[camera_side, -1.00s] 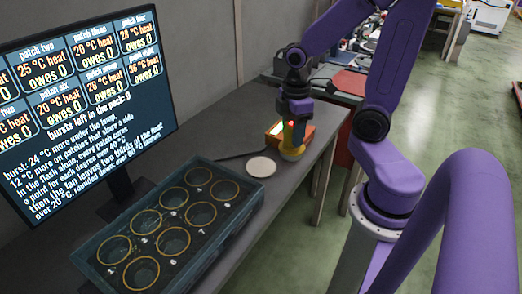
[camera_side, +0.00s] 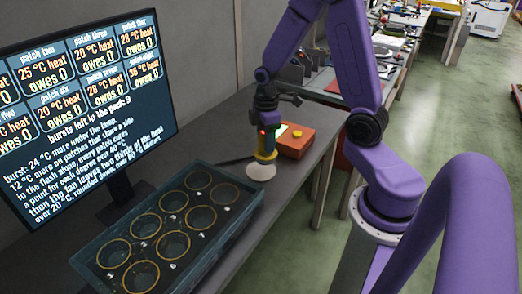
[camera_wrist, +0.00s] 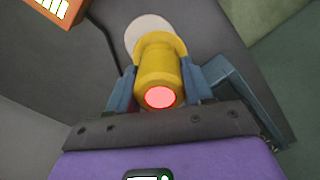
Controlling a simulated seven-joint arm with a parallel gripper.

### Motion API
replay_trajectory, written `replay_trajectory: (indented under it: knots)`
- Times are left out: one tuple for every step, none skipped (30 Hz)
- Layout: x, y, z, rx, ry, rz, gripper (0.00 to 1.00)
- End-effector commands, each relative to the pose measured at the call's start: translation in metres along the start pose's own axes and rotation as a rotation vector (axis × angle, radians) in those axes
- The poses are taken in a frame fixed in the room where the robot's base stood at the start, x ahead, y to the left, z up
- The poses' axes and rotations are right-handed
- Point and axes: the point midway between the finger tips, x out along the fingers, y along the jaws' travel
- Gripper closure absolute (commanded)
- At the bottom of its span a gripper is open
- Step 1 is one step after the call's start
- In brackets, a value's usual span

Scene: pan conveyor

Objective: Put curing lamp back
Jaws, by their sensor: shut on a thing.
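The curing lamp (camera_side: 265,148) is a yellow cylinder with a wider yellow rim at its lower end and a red disc on its top. My gripper (camera_side: 266,135) is shut on it and holds it upright. In the wrist view the lamp (camera_wrist: 160,75) sits between the two blue-grey fingers of my gripper (camera_wrist: 160,88). A round pale pad (camera_side: 261,172) lies on the bench directly below the lamp; it also shows past the lamp in the wrist view (camera_wrist: 146,24). Whether the lamp touches the pad cannot be told.
An orange box (camera_side: 296,142) with a lit display and yellow button stands just behind the lamp. A blue-grey tray (camera_side: 110,235) with several ringed round wells is at front left. A monitor (camera_side: 85,100) stands at left. A dark cable (camera_side: 235,161) lies near the pad.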

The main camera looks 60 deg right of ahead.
Motion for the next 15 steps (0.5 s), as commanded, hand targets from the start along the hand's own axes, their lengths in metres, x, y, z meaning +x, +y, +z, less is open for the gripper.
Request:
replay_trajectory:
  knots:
    - [0.006, 0.004, -0.001, 0.001, -0.002, -0.002, 0.95]
    - [0.009, 0.006, -0.002, 0.001, -0.002, -0.002, 0.95]
    - [0.012, 0.009, -0.003, 0.0, -0.001, -0.001, 0.95]
    - [0.014, 0.01, -0.004, 0.0, -0.001, -0.001, 0.95]
    - [0.015, 0.012, -0.004, 0.0, 0.0, 0.0, 0.95]
    - [0.017, 0.013, -0.005, 0.0, 0.0, 0.0, 0.95]
    - [0.018, 0.014, -0.005, 0.0, 0.0, 0.0, 0.95]
    - [0.018, 0.015, -0.006, 0.0, 0.0, 0.001, 0.95]
    - [0.02, 0.016, -0.006, 0.0, 0.001, 0.001, 0.95]
    - [0.021, 0.017, -0.006, 0.0, 0.0, 0.001, 0.95]
    - [0.023, 0.018, -0.007, 0.001, 0.0, 0.0, 0.95]
    - [0.026, 0.02, -0.007, 0.001, -0.001, -0.002, 0.95]
    - [0.03, 0.02, -0.007, 0.0, -0.001, -0.002, 0.95]
    - [0.034, 0.02, -0.007, 0.0, -0.002, -0.003, 0.95]
    - [0.039, 0.019, -0.007, 0.0, -0.002, -0.003, 0.95]
